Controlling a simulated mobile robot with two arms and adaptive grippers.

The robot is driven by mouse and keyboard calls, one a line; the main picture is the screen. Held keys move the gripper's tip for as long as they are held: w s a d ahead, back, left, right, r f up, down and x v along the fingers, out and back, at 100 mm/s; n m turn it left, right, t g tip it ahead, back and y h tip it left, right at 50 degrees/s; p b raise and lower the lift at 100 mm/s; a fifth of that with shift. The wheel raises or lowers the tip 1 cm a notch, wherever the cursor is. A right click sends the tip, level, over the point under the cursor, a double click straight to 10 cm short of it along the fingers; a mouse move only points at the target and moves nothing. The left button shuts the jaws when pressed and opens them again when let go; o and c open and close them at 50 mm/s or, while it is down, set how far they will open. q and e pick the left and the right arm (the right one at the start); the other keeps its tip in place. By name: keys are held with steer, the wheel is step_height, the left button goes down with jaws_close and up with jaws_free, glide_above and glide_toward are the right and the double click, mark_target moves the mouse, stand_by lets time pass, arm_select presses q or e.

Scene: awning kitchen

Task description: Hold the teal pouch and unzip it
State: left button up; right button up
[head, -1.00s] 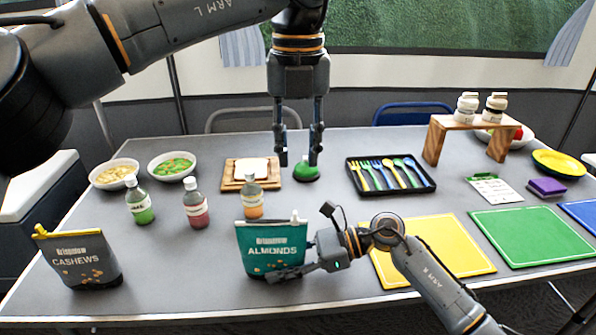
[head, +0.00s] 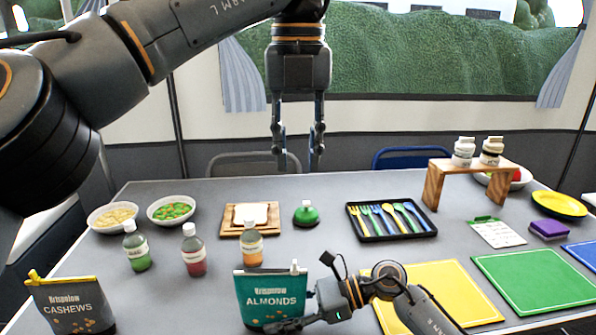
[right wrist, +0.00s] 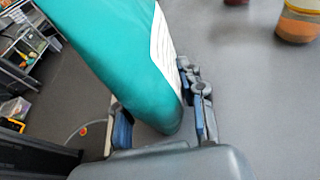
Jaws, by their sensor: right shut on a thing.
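The teal pouch (head: 270,296), labelled ALMONDS, stands upright near the front edge of the table. A white zip pull shows at the right end of its white top strip. My right gripper (head: 284,325) is shut on the lower part of the pouch from the right. In the right wrist view the teal pouch (right wrist: 120,62) lies between the two fingers (right wrist: 158,128). My left gripper (head: 298,160) is open and empty, high above the back of the table, well behind the pouch and apart from it.
A grey CASHEWS pouch (head: 72,306) stands at front left. A green round-bodied item (head: 306,214), a cutlery tray (head: 391,222) and a wooden stand (head: 470,171) sit further back. A yellow mat (head: 440,292) lies at right.

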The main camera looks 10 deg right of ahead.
arm_select(q)
steer(key=shift+r, duration=0.5)
arm_select(e)
steer(key=o, duration=1.1)
steer(key=shift+d, duration=0.1)
